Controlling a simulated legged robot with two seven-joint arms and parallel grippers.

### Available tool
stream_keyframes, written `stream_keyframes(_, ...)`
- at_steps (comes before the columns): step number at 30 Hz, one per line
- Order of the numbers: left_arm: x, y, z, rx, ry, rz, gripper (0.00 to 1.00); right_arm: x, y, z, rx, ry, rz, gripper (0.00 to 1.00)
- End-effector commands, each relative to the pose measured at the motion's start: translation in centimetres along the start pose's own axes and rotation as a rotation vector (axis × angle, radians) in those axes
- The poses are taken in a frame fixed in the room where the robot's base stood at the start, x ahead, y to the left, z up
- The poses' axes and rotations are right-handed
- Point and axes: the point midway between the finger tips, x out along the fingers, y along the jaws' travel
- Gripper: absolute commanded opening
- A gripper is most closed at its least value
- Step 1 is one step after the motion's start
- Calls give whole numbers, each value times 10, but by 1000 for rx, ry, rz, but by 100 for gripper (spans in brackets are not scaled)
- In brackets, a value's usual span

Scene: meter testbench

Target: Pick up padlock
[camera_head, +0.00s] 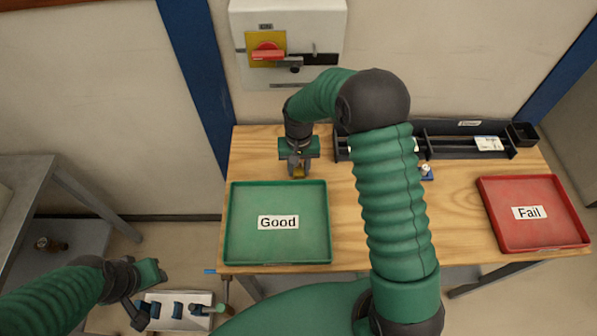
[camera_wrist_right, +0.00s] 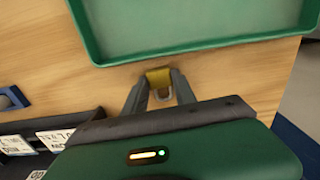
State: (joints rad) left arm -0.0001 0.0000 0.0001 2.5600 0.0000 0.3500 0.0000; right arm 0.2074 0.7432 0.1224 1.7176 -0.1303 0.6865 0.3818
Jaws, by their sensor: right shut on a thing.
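The padlock (camera_wrist_right: 159,77) is a small brass-yellow body with a grey shackle, seen between the fingertips in the right wrist view. In the head view its yellow body (camera_head: 298,173) shows just below the fingers. My right gripper (camera_head: 297,163) is shut on the padlock; it also shows in the right wrist view (camera_wrist_right: 160,90). It is over the wooden table, just behind the green Good tray (camera_head: 232,222). I cannot tell whether the padlock touches the table. My left gripper (camera_head: 143,300) is at the lower left, away from the padlock, and its finger opening is unclear.
A red Fail tray (camera_head: 490,222) is at the table's right. A black organizer (camera_head: 465,151) runs along the back, partly hidden by my right arm. A small blue item (camera_head: 428,175) lies in front of it. A switch box (camera_head: 288,45) is on the wall. Bare wood (camera_head: 455,240) lies left of the Fail tray.

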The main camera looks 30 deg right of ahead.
Motion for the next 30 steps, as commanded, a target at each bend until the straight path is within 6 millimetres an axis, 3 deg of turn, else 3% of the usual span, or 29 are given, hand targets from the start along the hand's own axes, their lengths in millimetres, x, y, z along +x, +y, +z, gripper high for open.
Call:
stream_keyframes(8, 0, 0, 0, 0, 0, 0, 36, -2, -1, 1, -1, -2, 0, 0)
stream_keyframes(16, 4, 0, 1, 0, 0, 0, 36, -36, 0, 0, 0, 3, 0, 0)
stream_keyframes(23, 12, 0, 3, 0, 0, 0, 36, -39, -8, 51, -3, -1, 1, 0)
stream_keyframes(30, 19, 0, 4, 0, 0, 0, 36, -45, -19, 119, -4, 0, 1, 0)
